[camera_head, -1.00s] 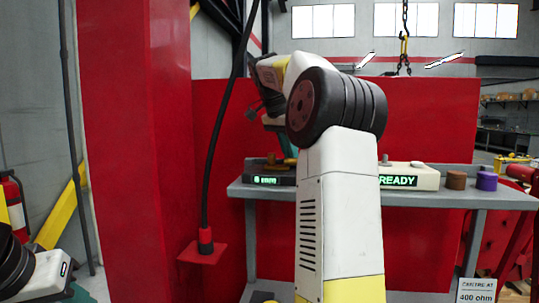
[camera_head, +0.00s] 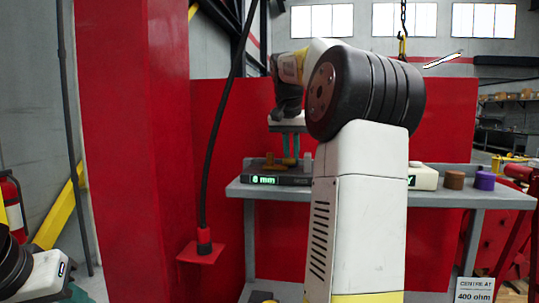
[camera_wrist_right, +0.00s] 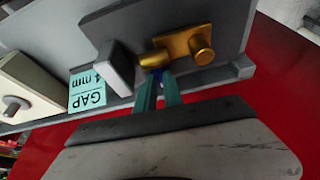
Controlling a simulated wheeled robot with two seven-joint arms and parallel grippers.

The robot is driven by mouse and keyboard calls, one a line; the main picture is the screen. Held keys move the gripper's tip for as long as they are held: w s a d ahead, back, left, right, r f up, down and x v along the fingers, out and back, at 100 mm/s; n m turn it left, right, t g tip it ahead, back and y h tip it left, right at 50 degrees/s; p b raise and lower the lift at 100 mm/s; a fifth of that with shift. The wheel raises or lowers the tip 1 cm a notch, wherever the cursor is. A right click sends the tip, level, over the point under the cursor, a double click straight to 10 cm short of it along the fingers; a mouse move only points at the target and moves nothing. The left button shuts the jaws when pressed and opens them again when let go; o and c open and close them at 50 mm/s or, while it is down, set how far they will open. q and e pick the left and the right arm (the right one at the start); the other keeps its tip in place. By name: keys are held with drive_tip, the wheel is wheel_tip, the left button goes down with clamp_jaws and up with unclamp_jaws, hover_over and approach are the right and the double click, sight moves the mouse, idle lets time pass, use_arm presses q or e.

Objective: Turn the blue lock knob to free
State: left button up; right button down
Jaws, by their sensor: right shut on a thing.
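The blue lock knob (camera_wrist_right: 158,73) shows as a small patch of blue between my right fingertips in the wrist view, beside a gold-coloured part (camera_wrist_right: 190,46). My right gripper (camera_wrist_right: 159,82) has its teal fingers close together, shut on the knob, and they hide most of it. In the head view my right gripper (camera_head: 290,158) points down at the dark device with a green display (camera_head: 265,180) on the bench. The knob cannot be made out there.
The grey bench (camera_head: 460,201) also carries a white box (camera_head: 424,177), partly behind my right arm, a brown cylinder (camera_head: 455,180) and a purple one (camera_head: 485,181). A "GAP 4 mm" label (camera_wrist_right: 88,90) lies near a grey block (camera_wrist_right: 114,68). A red pillar (camera_head: 135,150) stands left.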

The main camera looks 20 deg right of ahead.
idle(0.3)
drive_tip(key=c, duration=1.7)
unclamp_jaws()
drive_tip(key=shift+c, duration=0.2)
drive_tip(key=v, duration=0.7)
drive_tip(key=shift+r, duration=0.25)
drive_tip(key=shift+s+r, duration=0.1)
drive_tip(key=shift+r, duration=0.05)
